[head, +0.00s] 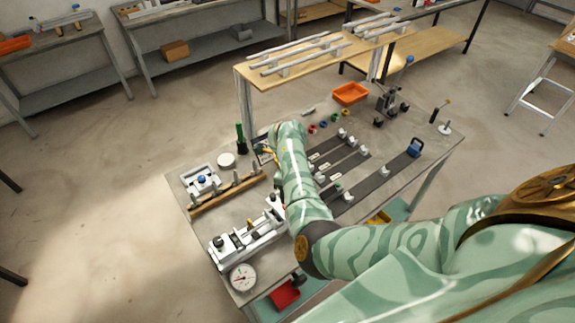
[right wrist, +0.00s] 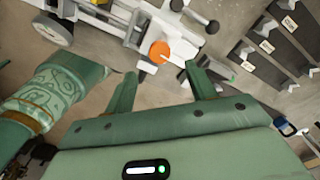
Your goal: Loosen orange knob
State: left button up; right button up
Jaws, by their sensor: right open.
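The orange knob (right wrist: 160,52) shows in the right wrist view, on the near side of a white fixture (right wrist: 137,25). My right gripper (right wrist: 160,78) is open, its two fingers apart on either side of the knob's line of sight. Nothing is between the fingertips, and I see no clear contact with the knob. In the head view my right arm crosses the middle of the bench, and I cannot make out the knob or the right fingertips there.
A dial gauge (head: 242,278) and a white clamp fixture (head: 250,237) stand at the bench's near left. Dark strips with small clamps (head: 372,175) lie right of my arm. An orange tray (head: 350,94) stands at the back. A blue handle (head: 415,148) is at the right.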

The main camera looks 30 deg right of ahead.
notch_tip(320, 180, up, 9)
jog(key=p, duration=0.1)
jog(key=shift+p, duration=0.4)
jog(key=shift+r, duration=0.1)
